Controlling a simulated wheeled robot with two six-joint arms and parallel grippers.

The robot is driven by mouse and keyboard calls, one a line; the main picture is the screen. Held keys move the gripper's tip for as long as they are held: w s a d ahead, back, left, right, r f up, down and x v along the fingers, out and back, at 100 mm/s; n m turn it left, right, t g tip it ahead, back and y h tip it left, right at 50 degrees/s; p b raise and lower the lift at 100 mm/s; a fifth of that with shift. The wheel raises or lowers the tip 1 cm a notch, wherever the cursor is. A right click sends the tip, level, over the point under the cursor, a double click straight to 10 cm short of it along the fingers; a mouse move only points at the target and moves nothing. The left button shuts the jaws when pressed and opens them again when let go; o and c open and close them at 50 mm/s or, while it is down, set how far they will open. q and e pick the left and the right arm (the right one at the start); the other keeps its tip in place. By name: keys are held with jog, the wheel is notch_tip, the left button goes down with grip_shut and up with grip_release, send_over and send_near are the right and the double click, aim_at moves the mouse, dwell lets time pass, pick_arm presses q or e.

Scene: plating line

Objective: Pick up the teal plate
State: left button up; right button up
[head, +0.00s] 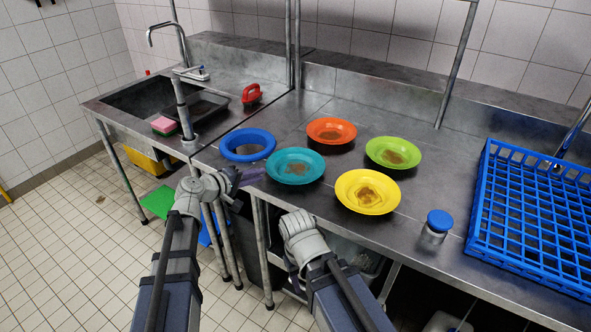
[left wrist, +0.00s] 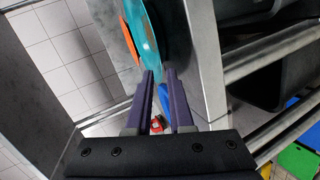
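The teal plate (head: 295,166) lies on the steel counter with brown residue in its middle. My left gripper (head: 250,176) is just left of its near-left rim, its purple fingers low by the counter's front edge. In the left wrist view the fingers (left wrist: 160,72) are apart with nothing held. The teal plate (left wrist: 149,32) shows there edge-on just beyond the fingertips; I cannot tell whether they touch it. My right arm reaches in at the bottom middle of the head view, but its gripper fingers are not visible.
A blue-lidded jar (head: 436,226) and a blue rack (head: 480,205) stand right.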

aim_at(267, 181)
pick_arm(q)
jog(key=b+x, duration=0.1)
jog(key=x, duration=0.3)
jog(key=shift+w+d+f, duration=0.15)
jog(key=shift+w, duration=0.05)
jog(key=shift+s, duration=0.1)
grip_shut()
dwell(1.1)
